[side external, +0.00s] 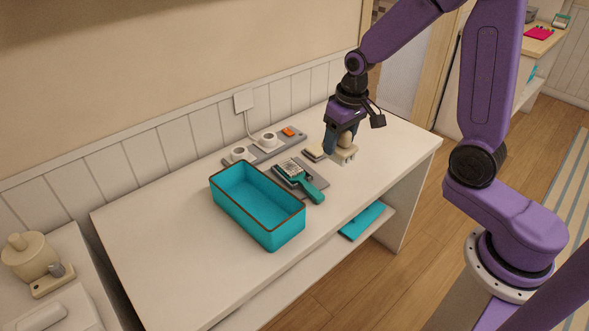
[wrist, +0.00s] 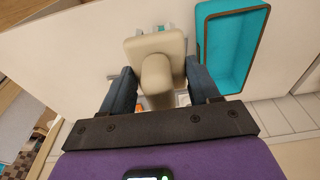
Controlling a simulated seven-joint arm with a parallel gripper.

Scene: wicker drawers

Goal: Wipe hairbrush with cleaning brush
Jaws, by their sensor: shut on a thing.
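The cleaning brush is beige with a rounded knob and a block head (side external: 346,153). My gripper (side external: 340,140) is shut on its knob and holds it upright above the right part of the white table, with pale bristles below. In the wrist view the brush (wrist: 155,48) sits between the two dark fingers of my gripper (wrist: 162,90). The hairbrush (side external: 310,188) has a teal handle and pale bristles facing up. The hairbrush is mostly hidden in the wrist view.
An open teal bin (side external: 256,229) stands left of the hairbrush; it also shows in the wrist view (wrist: 200,50). A grey tray (side external: 255,155) at the wall bears two white cups and an orange item. A tan and dark block (side external: 315,152) lies beside my gripper. The table's left end is clear.

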